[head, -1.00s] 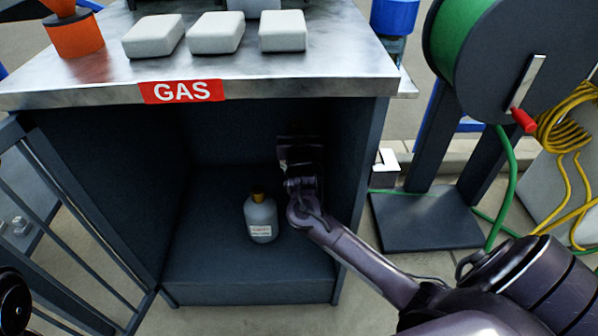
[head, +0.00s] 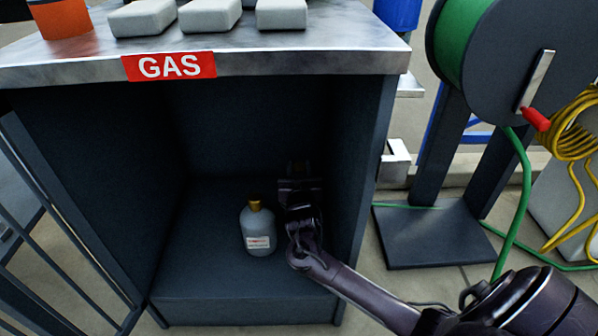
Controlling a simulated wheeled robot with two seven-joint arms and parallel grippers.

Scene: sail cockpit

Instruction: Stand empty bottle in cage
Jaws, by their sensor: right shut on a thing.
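The cage is a dark open-fronted cabinet (head: 130,180) under a steel top with a red GAS sign (head: 169,66). A grey bottle (head: 257,230) with a yellow-brown cap and a white label stands upright on its floor. I cannot tell whether this bottle is empty. My right gripper (head: 298,186) reaches into the cage, just right of and behind the bottle, pointing at the back. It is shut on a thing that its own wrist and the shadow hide. The standing bottle appears apart from it. My left gripper is out of view.
The cage's barred door (head: 70,225) stands open at the left. The right side wall (head: 362,160) is close beside my right arm. A hose reel (head: 500,60) with green hose stands to the right. The cage floor left of the bottle is clear.

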